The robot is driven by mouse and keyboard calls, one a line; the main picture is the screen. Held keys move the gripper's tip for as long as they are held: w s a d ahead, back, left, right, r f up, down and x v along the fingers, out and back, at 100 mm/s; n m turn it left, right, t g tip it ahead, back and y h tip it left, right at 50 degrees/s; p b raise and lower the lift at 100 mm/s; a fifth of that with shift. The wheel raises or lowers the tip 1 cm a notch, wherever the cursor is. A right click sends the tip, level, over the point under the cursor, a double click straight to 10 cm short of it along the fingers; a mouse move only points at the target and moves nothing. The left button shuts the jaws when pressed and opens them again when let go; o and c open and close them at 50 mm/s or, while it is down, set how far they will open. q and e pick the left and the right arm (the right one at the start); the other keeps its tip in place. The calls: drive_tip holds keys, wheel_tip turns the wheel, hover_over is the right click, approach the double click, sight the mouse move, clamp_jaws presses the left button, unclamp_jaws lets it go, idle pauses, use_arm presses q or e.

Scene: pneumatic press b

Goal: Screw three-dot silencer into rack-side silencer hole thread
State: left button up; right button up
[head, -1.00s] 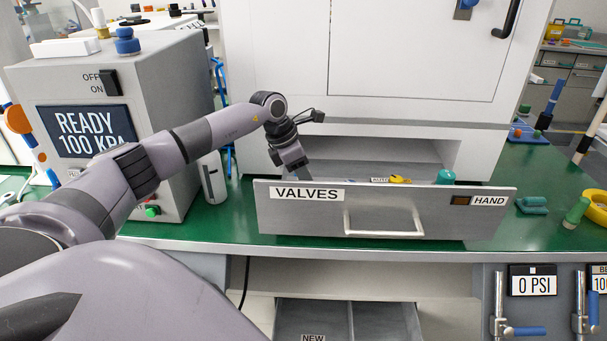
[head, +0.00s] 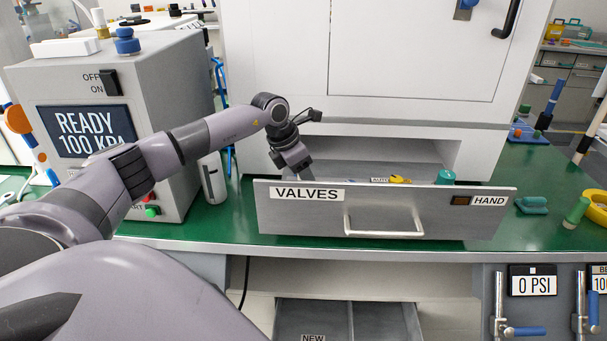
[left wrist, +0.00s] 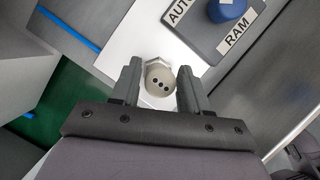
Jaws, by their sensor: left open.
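The three-dot silencer (left wrist: 159,80) shows in the left wrist view as a pale, round end with three dark dots and a faceted rim behind it. My left gripper (left wrist: 159,69) is open, with one finger on each side of the silencer; whether either finger touches it is unclear. In the head view my left gripper reaches down behind the front of the open VALVES drawer (head: 310,220), which hides its fingertips and the silencer. My right gripper is not in view. I cannot make out the silencer hole thread.
A grey block (left wrist: 207,38) with AUTO and RAM labels and a blue knob (left wrist: 226,8) is close beyond the silencer. A yellow part (head: 400,179) and a teal part (head: 445,177) show above the drawer front. A control box (head: 180,100) reading READY 100 KPA stands at left.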

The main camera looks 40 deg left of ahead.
use_arm(q)
drive_tip(key=n+y, duration=0.2)
drive_tip(key=n, duration=0.3)
drive_tip(key=shift+d, duration=0.1)
drive_tip(key=n+y, duration=0.1)
drive_tip(key=n, duration=0.3)
drive_tip(key=shift+y, duration=0.3)
drive_tip(key=c, duration=0.6)
drive_tip(key=m+h, duration=0.2)
drive_tip(key=m, duration=0.3)
drive_tip(key=shift+m, duration=0.4)
drive_tip(key=o, duration=0.9)
drive_tip(key=v, duration=1.2)
drive_tip(key=shift+a, duration=0.25)
